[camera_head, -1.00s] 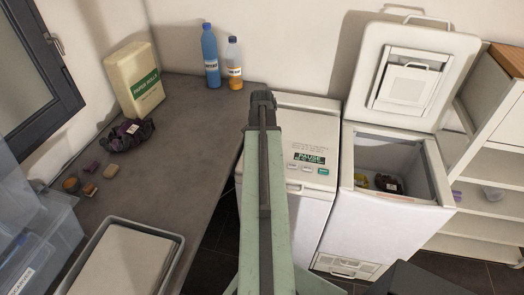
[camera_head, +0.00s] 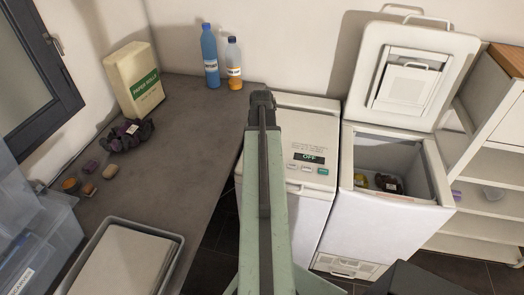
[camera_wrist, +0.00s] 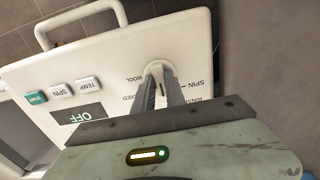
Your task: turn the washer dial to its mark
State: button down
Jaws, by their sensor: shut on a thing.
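The washer (camera_head: 312,128) is the white toploader with its lid down, in the middle right of the head view. In the wrist view its panel (camera_wrist: 120,45) fills the upper part, and the round white dial (camera_wrist: 156,67) sits between my fingertips. My gripper (camera_wrist: 162,82) is shut on the dial; the fingers hide part of it. The words WOOL, SPIN, RINSE and part of MIXED stand around it. The display (camera_wrist: 78,115) reads OFF. In the head view my gripper (camera_head: 262,97) is at the washer's left rear, and my arm hides the dial.
A second toploader (camera_head: 385,215) stands open on the right with items inside, beside a shelf unit (camera_head: 480,200). A grey counter (camera_head: 190,130) on the left holds bottles, a bag and cloth. A handle (camera_wrist: 80,18) rises at the panel's edge.

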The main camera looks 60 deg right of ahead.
jog(key=c, duration=1.4)
grip_release()
jog(key=shift+w, duration=0.2)
jog(key=shift+s, duration=0.1)
notch_tip(320, 180, up, 8)
jog(key=p, duration=0.8)
jog(key=shift+f, duration=0.1)
